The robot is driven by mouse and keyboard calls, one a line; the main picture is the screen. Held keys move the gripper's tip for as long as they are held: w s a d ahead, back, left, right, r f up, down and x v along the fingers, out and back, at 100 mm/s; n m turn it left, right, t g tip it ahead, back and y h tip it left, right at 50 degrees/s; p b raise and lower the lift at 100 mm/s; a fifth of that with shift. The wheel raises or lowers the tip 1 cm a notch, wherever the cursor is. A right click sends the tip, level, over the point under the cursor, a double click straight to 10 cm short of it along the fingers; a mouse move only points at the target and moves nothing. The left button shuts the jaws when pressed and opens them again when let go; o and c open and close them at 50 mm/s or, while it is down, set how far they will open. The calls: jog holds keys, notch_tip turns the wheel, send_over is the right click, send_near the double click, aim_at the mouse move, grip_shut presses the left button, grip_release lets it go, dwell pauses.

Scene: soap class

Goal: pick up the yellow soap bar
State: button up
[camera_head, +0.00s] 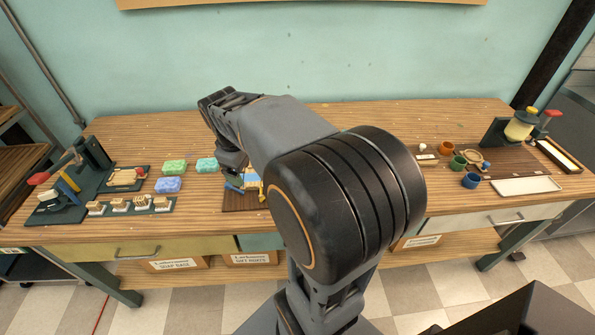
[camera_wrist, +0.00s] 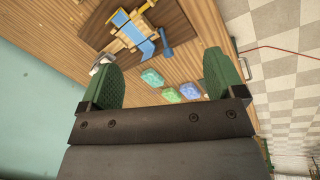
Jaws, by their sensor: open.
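I cannot make out a yellow soap bar for certain in either view. A yellowish piece with blue parts (camera_head: 251,181) shows on a brown board, partly behind my arm; in the wrist view it looks like a tan wooden fixture (camera_wrist: 131,33) with blue strips. A green bar (camera_head: 174,167), a teal bar (camera_head: 206,164) and a blue bar (camera_head: 168,185) lie left of it. My gripper (camera_wrist: 161,78) is open and empty, with its green pads wide apart. The teal bar (camera_wrist: 152,77) appears between them, beyond the fingers. My arm hides the middle of the table.
A press (camera_head: 62,190) and a dark strip with several small pieces (camera_head: 131,207) stand at the table's left. At the right are several small cups (camera_head: 471,180), a white tray (camera_head: 527,186) and a yellow-topped dispenser (camera_head: 520,127). The back strip of wood looks clear.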

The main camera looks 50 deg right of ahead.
jog(key=w+d+f+n+g+h, duration=0.1)
jog(key=w+d+f+n+g, duration=0.15)
jog(key=d, duration=0.75)
jog(key=w+d+f+n+g, duration=0.2)
jog(key=w+d+n, duration=0.1)
jog(key=d, duration=0.6)
jog(key=x, duration=0.5)
jog(key=d+x, duration=0.1)
jog(key=x, duration=0.2)
jog(key=shift+s+d+f, duration=0.1)
jog(key=shift+d, duration=0.05)
jog(key=shift+t, duration=0.25)
jog(key=shift+x, duration=3.2)
jog(key=shift+c, duration=0.2)
jog(key=c, duration=1)
jog(key=shift+h, duration=0.3)
